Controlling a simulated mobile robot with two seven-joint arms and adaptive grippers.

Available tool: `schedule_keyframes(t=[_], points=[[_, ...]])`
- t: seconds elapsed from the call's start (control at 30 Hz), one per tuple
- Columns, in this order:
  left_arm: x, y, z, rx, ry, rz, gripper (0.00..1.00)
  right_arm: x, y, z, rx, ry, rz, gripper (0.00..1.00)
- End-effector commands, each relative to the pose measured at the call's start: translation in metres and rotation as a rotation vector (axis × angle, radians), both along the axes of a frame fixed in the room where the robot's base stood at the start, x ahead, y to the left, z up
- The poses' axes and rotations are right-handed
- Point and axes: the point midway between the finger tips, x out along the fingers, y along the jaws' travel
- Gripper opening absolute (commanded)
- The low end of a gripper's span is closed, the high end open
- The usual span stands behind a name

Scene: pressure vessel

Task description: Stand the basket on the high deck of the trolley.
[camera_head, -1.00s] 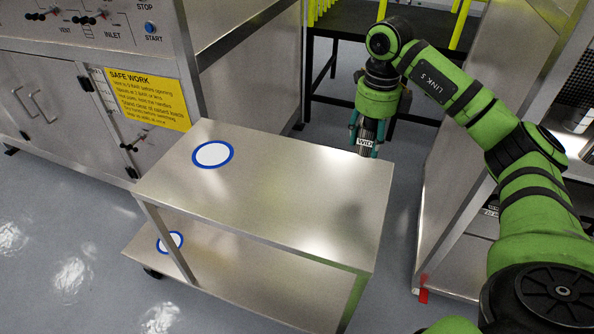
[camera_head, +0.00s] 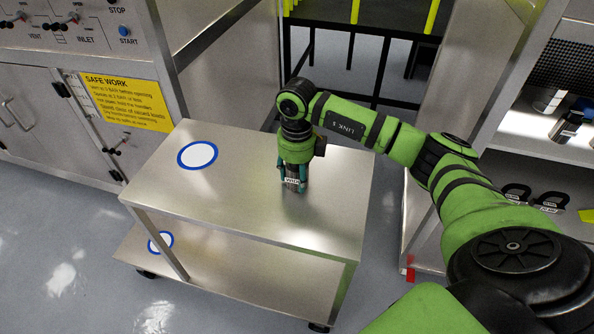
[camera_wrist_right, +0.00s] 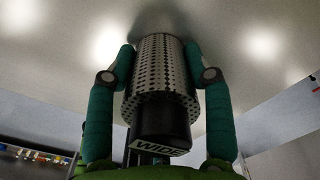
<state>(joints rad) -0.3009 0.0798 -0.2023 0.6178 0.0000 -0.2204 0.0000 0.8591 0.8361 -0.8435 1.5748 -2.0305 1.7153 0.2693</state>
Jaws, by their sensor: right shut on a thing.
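The basket is a perforated metal cylinder with a black end labelled WIDE. In the right wrist view the basket (camera_wrist_right: 161,75) sits between the two teal fingers of my right gripper (camera_wrist_right: 160,78), which is shut on it. In the head view the right gripper (camera_head: 294,178) holds the basket (camera_head: 294,186) over the trolley's high deck (camera_head: 235,215), right of the blue-ringed white circle (camera_head: 197,155). I cannot tell whether the basket touches the deck. A second blue-ringed circle (camera_head: 161,242) marks the low deck (camera_head: 215,275). My left gripper is not in view.
A steel cabinet with a yellow SAFE WORK sign (camera_head: 125,101) stands behind and left of the trolley. A steel shelf unit (camera_head: 545,146) with dark items is at the right. A black-framed table (camera_head: 375,25) stands at the back. The high deck is otherwise clear.

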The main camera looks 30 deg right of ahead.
Motion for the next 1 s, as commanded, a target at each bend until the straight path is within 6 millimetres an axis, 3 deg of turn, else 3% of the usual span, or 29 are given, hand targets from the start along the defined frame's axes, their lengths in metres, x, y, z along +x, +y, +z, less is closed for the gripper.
schedule_keyframes(t=[0.33, 0.37, 0.4, 0.77, 0.87, 1.0], points=[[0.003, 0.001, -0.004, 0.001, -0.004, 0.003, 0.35, 0.001, 0.0, -0.004, 0.0, -0.003, 0.0, 0.14], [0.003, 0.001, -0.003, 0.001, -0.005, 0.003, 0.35, 0.001, 0.0, -0.003, 0.0, -0.002, 0.0, 0.64], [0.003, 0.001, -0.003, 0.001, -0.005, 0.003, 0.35, 0.001, 0.0, -0.002, 0.0, -0.002, 0.0, 0.76], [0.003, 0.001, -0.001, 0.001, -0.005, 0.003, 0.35, 0.001, 0.0, 0.0, 0.0, -0.002, 0.0, 0.76], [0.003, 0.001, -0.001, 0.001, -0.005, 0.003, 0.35, 0.001, 0.0, 0.006, 0.0, -0.005, 0.0, 0.76], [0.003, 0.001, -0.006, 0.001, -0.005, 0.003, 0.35, 0.002, -0.001, 0.03, -0.001, -0.009, -0.001, 0.76]])
